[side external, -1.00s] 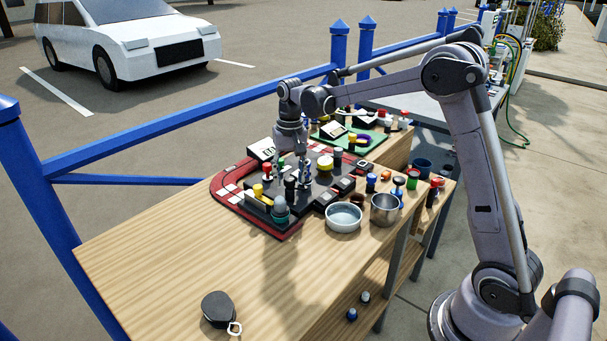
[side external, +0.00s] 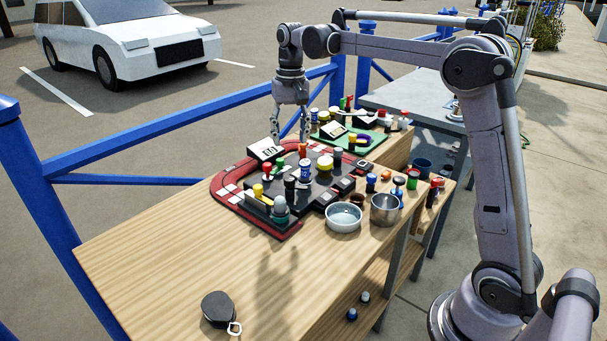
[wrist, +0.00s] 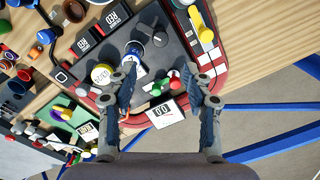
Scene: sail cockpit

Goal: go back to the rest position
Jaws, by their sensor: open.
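My gripper (side external: 289,124) hangs above the back edge of the black and red cockpit panel (side external: 228,196), fingers pointing down. It is open and empty, and apart from the panel. In the wrist view the two fingers (wrist: 168,90) stand wide apart, with the panel, its red and green knobs and a white gauge (wrist: 165,113) seen between and beyond them. The arm is bent, with its forearm held roughly level above the bench.
The wooden bench (side external: 150,262) carries a white bowl (side external: 343,217), a metal cup (side external: 385,209), several coloured knobs and a black object with a ring (side external: 218,309). A green board (side external: 372,141) lies behind. A blue railing (side external: 180,122) runs behind the bench. The bench's front left is clear.

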